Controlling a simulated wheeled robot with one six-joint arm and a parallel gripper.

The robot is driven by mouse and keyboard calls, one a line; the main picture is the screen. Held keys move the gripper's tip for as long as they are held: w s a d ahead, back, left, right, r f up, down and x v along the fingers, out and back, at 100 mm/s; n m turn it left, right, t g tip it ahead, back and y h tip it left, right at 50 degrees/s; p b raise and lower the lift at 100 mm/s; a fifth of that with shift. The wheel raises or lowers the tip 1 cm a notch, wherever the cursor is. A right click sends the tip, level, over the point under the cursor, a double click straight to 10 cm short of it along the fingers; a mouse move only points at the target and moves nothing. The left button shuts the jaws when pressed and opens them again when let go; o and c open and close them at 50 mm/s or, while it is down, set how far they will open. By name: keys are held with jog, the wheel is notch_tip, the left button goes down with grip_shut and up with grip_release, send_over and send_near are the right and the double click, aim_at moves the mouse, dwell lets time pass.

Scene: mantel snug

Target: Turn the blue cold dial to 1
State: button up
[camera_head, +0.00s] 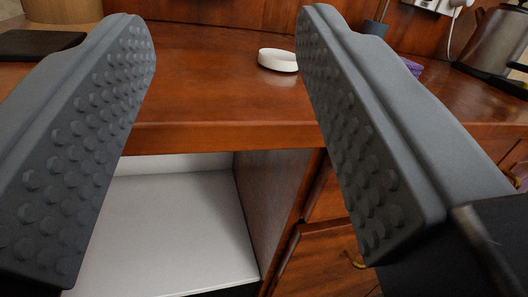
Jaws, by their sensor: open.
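My gripper (222,22) is open and empty, its two grey studded fingers wide apart at the left and right of the view. The gap between them looks over the front edge of a wooden counter. No blue cold dial shows in this view. The fingers hide parts of the counter and of the drawers on the right.
The wooden counter (210,75) carries a small white round dish (278,59), a dark flat board (38,44) at left and a metal kettle (496,42) at right. Below are an open white-floored compartment (170,235) and wooden drawers (322,262) with brass handles.

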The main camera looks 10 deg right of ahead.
jog(key=d+f+t+y, duration=0.15)
jog(key=d+f, duration=0.25)
jog(key=f, duration=0.6)
jog(key=d+f+y, duration=0.2)
jog(key=d+f, duration=0.2)
jog(key=f, duration=0.7)
jog(key=x, duration=1.7)
jog(key=shift+w+a+r, duration=0.2)
jog(key=shift+r, duration=0.1)
jog(key=shift+c, duration=0.2)
